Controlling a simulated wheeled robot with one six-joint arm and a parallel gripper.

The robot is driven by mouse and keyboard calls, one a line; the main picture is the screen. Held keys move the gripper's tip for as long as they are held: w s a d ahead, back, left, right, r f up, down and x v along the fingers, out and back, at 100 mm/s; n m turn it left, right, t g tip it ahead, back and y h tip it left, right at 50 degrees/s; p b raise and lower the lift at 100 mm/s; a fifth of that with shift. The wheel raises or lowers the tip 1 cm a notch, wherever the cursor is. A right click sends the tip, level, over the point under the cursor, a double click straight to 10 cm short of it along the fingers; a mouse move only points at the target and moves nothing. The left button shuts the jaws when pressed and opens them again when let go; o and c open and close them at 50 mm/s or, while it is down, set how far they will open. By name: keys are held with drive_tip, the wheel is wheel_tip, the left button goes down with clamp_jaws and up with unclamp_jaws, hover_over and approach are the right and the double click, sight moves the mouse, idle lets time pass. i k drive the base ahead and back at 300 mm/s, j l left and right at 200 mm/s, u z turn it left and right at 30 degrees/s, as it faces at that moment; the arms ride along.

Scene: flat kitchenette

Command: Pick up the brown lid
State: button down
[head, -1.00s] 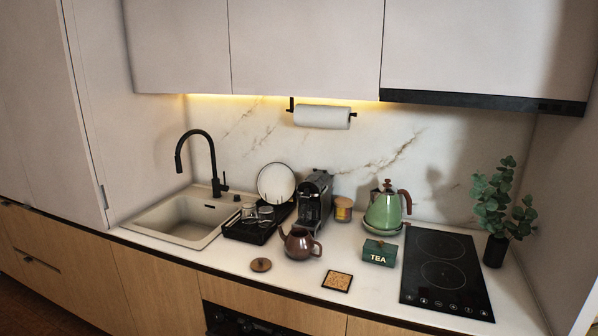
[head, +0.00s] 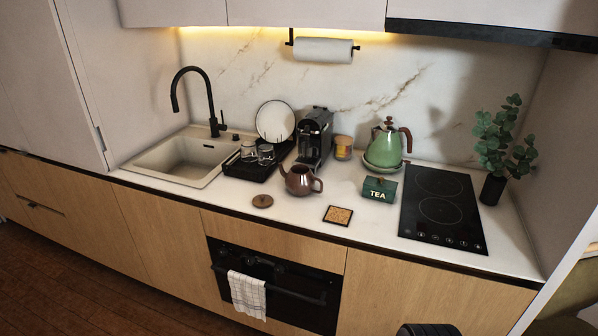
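The brown lid (head: 263,201) is a small round disc with a knob. It lies flat on the white counter (head: 228,205), close to the front edge, in the head view. The brown teapot (head: 299,180) stands just behind it to the right, apart from it, with its top open. My gripper cannot be made out in the head view. A dark rounded shape shows at the bottom edge, right of the middle; I cannot tell what it is.
A cork trivet (head: 338,215) lies right of the lid. A black dish rack (head: 247,168) with glasses stands behind it, beside the sink (head: 178,160). The green TEA box (head: 379,189), green kettle (head: 385,147) and hob (head: 440,208) are further right. A towel (head: 247,294) hangs below on the oven.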

sight(260, 201)
drive_tip(key=i+j, duration=0.25)
drive_tip(key=i, duration=0.25)
drive_tip(key=i+j, duration=0.3)
drive_tip(key=i, duration=0.25)
drive_tip(key=i+j, duration=0.25)
drive_tip(key=i, duration=0.25)
